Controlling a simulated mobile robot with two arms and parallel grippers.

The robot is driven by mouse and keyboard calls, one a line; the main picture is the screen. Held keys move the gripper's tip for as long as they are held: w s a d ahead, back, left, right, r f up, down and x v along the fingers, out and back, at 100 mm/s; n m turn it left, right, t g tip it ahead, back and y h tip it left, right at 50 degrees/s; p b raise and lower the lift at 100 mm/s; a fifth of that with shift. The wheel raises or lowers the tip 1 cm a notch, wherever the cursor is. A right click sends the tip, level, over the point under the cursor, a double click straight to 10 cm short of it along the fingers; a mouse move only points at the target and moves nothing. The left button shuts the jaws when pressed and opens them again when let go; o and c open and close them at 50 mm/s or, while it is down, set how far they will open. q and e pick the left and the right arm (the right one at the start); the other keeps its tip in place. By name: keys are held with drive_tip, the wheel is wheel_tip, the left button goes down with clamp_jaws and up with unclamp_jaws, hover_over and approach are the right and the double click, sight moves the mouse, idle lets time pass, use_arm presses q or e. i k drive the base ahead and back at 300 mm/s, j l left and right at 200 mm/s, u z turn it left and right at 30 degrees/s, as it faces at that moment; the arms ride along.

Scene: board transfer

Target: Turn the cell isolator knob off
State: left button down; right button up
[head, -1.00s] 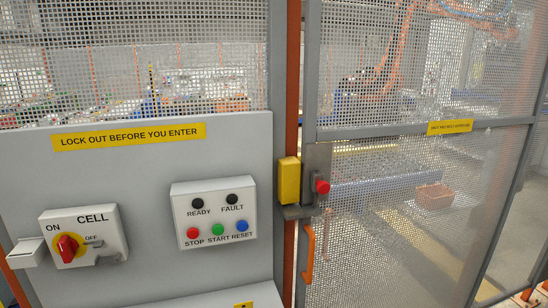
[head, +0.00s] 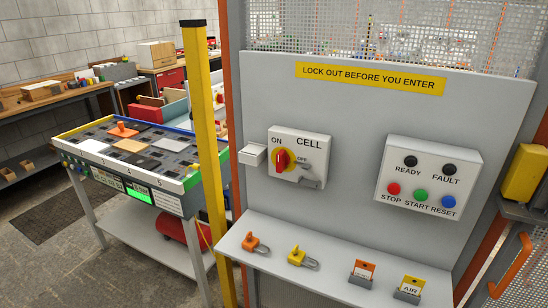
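The cell isolator is a light box labelled CELL (head: 313,146) on the grey panel, left of the button box. Its red knob (head: 282,160) sits on a yellow disc with its handle upright, by the ON mark. OFF is printed to the knob's right, above a grey hasp-like tab (head: 310,178). Neither of my grippers shows in the head view, and nothing touches the knob.
Below the panel, a shelf (head: 330,272) holds an orange padlock (head: 255,244), a yellow padlock (head: 302,257) and two tags (head: 362,273). A button box (head: 428,180) is at the right. A yellow post (head: 206,150) and a board table (head: 125,150) stand left.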

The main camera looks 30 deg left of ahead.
sight(283, 159)
drive_tip(key=u, duration=1)
